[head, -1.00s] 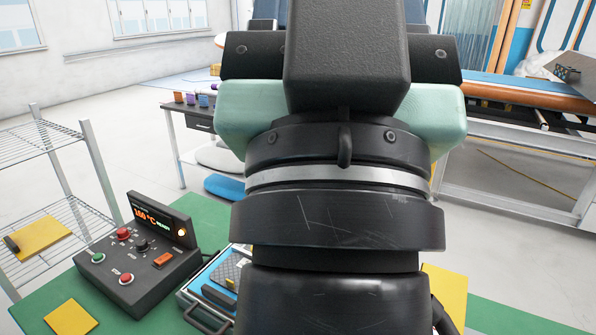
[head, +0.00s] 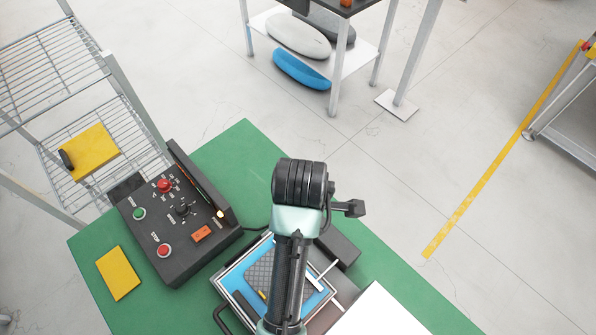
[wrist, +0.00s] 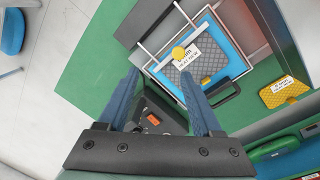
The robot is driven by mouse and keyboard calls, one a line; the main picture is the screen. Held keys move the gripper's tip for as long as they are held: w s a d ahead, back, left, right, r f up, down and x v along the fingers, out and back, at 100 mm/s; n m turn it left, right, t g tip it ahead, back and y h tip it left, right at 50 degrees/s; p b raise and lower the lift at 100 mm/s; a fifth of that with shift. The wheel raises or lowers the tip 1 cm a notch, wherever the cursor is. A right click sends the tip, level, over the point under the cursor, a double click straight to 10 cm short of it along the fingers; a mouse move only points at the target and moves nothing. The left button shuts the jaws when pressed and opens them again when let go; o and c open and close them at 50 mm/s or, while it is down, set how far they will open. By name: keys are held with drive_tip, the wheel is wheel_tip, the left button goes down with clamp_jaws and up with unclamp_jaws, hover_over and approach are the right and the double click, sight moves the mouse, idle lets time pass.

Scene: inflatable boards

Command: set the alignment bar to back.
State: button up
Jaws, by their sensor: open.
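The press bed has a blue plate (head: 229,281) with a grey patterned sheet (head: 259,270) on it, partly hidden by my arm. In the wrist view the sheet (wrist: 208,66) carries a white label (wrist: 188,57), a yellow round piece (wrist: 179,53) and a smaller yellow piece (wrist: 206,81). Slim metal rods (wrist: 184,12) run from the plate's edge toward a dark block (wrist: 144,20). I cannot tell which part is the alignment bar. My gripper (wrist: 160,77) is open and empty, its fingers apart above the near part of the press. In the head view my arm hides it.
A dark control box (head: 180,228) with buttons stands left of the press on the green table (head: 242,150). A yellow pad (head: 118,273) lies at the table's left. A wire rack (head: 60,60) stands beyond. A white panel (head: 383,315) is right of my arm.

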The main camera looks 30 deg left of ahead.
drive_tip(key=shift+n+g, duration=0.6)
drive_tip(key=f, duration=0.4)
drive_tip(key=s+f, duration=0.1)
drive_tip(key=f, duration=0.4)
drive_tip(key=s+f, duration=0.1)
drive_tip(key=f, duration=0.3)
drive_tip(key=shift+s+d+f+p, duration=0.15)
drive_tip(key=shift+s+f+p, duration=0.05)
drive_tip(key=shift+f+p, duration=0.1)
drive_tip(key=shift+c, duration=0.4)
clamp_jaws()
